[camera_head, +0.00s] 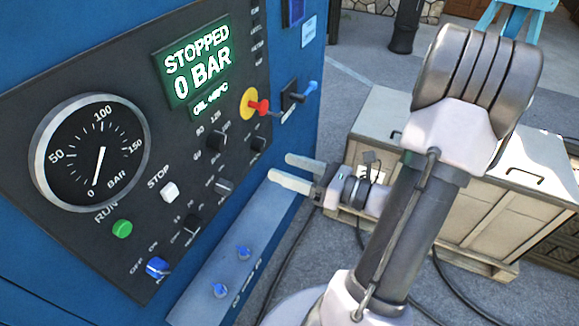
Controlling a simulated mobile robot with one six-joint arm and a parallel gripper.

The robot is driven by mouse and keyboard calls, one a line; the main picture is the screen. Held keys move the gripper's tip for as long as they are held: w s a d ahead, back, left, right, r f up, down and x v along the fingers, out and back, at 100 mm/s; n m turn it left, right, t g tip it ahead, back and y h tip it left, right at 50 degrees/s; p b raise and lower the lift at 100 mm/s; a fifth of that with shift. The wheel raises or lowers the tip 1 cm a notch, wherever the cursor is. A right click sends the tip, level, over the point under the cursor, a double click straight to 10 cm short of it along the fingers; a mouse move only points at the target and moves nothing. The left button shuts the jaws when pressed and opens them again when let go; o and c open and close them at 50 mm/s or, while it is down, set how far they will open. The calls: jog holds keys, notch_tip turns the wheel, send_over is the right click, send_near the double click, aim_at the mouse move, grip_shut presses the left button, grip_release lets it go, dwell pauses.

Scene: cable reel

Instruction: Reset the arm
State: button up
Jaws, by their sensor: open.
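My gripper (297,172) is in the middle of the camera_head view, with its two pale fingers apart and nothing between them. It points left, toward the lower part of the blue machine (285,150). I cannot tell how far its fingertips are from the machine's side. My arm rises from the bottom, bends at a large grey joint at the upper right, and hides part of the scene behind it.
The control panel (135,110) shows STOPPED and 0 BAR on its display (200,62). A pressure gauge (90,152), buttons and knobs sit on it. A beige crate (480,215) stands on a pallet behind my arm. Dark cables lie on the grey ground.

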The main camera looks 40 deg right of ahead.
jog(key=s+a+f+n+g+b, duration=0.2)
jog(key=s+a+n+g+b, duration=0.15)
jog(key=a+n+g, duration=0.65)
jog(key=s+a+f+n+g+b, duration=0.2)
jog(key=s+a+n+g, duration=0.25)
jog(key=a+n, duration=0.95)
jog(key=r+n+t+h, duration=0.1)
jog(key=n, duration=0.1)
jog(key=r+n+t+h+b, duration=0.1)
jog(key=n, duration=0.1)
jog(key=w+r+n+t+h, duration=0.1)
jog(key=r+n+h, duration=0.1)
jog(key=n, duration=0.1)
jog(key=shift+d+b, duration=0.15)
jog(key=shift+b, duration=0.15)
jog(key=shift+f, duration=0.1)
